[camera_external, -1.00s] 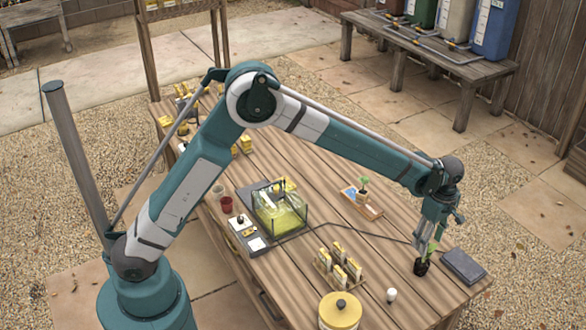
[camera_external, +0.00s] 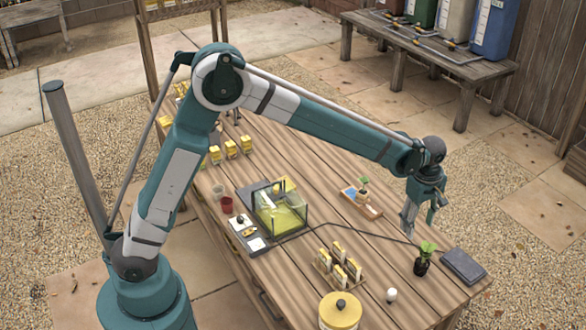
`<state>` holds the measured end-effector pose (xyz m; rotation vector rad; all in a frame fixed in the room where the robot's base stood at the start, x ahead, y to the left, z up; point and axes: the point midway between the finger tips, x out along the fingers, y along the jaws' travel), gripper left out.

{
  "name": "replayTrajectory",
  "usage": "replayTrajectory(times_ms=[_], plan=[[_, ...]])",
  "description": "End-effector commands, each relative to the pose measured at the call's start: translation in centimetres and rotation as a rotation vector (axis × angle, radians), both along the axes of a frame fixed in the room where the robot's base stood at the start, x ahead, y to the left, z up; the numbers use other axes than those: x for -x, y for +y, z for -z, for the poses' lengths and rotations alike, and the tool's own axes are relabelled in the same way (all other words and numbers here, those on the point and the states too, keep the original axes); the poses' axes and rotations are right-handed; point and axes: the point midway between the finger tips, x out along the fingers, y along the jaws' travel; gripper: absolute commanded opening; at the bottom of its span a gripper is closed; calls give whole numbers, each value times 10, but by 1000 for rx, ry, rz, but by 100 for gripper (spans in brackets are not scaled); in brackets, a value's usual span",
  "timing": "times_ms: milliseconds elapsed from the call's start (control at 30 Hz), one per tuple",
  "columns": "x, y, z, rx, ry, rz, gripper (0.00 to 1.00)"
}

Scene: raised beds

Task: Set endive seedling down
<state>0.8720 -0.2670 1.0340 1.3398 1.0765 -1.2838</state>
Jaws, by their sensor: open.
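A green leafy seedling in a small dark pot (camera_external: 422,262) stands upright on the wooden table (camera_external: 385,285) near its right end. I take it to be the endive seedling. My gripper (camera_external: 418,228) is open and empty, raised above and a little to the left of the seedling, apart from it. Another small seedling (camera_external: 363,183) stands at a wooden tray (camera_external: 372,212) farther back on the table.
A dark flat slab (camera_external: 463,266) lies right of the potted seedling. A small white object (camera_external: 391,295), a yellow lidded tin (camera_external: 340,312) and a rack of yellow packets (camera_external: 338,266) stand nearer. A clear-walled box (camera_external: 280,212) is left of centre. A cable crosses the tabletop.

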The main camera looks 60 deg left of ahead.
Motion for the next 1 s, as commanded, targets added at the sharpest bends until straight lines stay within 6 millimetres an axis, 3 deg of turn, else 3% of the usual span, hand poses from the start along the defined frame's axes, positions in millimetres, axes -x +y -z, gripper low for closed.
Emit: replayTrajectory(times_ms=[100,500,1000], plan=[[15,18,-23,2,-24,58,48],[67,70,-85,-7,-110,261,48],[145,131,-140,-50,-217,510,48]])
